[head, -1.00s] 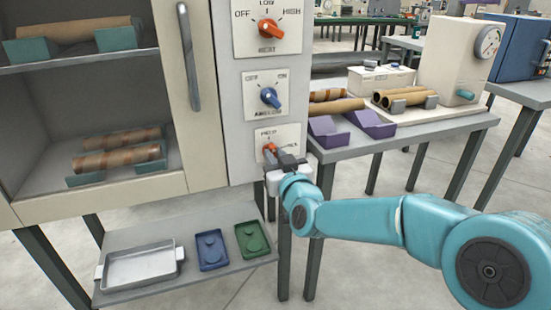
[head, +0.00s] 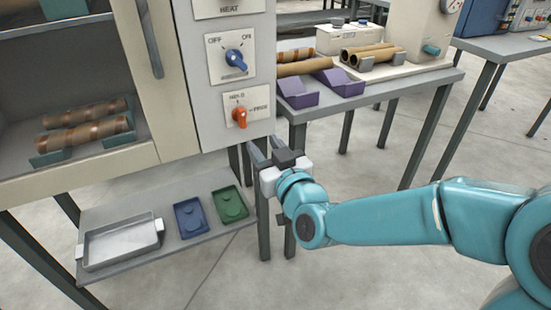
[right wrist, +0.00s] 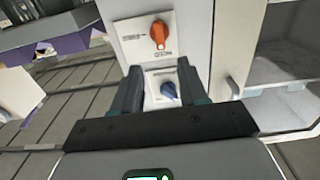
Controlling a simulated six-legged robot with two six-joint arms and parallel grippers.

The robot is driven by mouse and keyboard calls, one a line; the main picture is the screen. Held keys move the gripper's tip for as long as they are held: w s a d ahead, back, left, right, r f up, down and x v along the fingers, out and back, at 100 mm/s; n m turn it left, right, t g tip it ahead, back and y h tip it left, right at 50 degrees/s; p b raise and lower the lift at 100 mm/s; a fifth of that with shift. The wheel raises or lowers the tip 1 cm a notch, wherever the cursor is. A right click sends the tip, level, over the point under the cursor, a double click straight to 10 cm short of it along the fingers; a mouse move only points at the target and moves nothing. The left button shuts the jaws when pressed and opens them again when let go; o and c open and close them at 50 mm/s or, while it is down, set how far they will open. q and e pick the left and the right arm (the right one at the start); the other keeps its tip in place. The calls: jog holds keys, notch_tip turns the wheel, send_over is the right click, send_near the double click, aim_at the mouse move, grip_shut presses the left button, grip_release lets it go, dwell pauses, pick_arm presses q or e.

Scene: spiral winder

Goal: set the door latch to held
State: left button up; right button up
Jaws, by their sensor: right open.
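The door latch is the orange knob (head: 239,116) on the lowest white plate of the cabinet's control panel, in the head view. Its handle stands about upright, in line with the small label above it; another label sits to its right. The right wrist view shows the panel upside down, with the orange knob (right wrist: 159,34) upright at the top. My right gripper (head: 265,147) is open and empty, below and in front of the knob, apart from it. Its two fingers (right wrist: 158,78) frame the plates in the wrist view. My left gripper is not in view.
The blue knob (head: 235,59) is just above the latch. The cabinet door handle (head: 149,38) is to the left. A lower shelf holds a metal tray (head: 84,258), a blue dish (head: 190,218) and a green dish (head: 230,204). A table with purple holders (head: 298,96) stands right of the panel.

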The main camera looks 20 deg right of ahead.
jog(key=s, duration=0.5)
jog(key=shift+d, duration=0.1)
notch_tip(320, 180, down, 24)
jog(key=g, duration=0.7)
jog(key=s+a+f+m+g+y, duration=0.15)
jog(key=s+a+f+g, duration=0.3)
jog(key=s+f, duration=0.5)
jog(key=s+a+f+g+y, duration=0.25)
jog(key=s+f+g, duration=0.25)
jog(key=s+f, duration=0.5)
notch_tip(320, 180, up, 25)
jog(key=m+g+p, duration=0.1)
jog(key=p, duration=2.5)
jog(key=shift+a+h, duration=0.15)
jog(key=shift+h, duration=0.15)
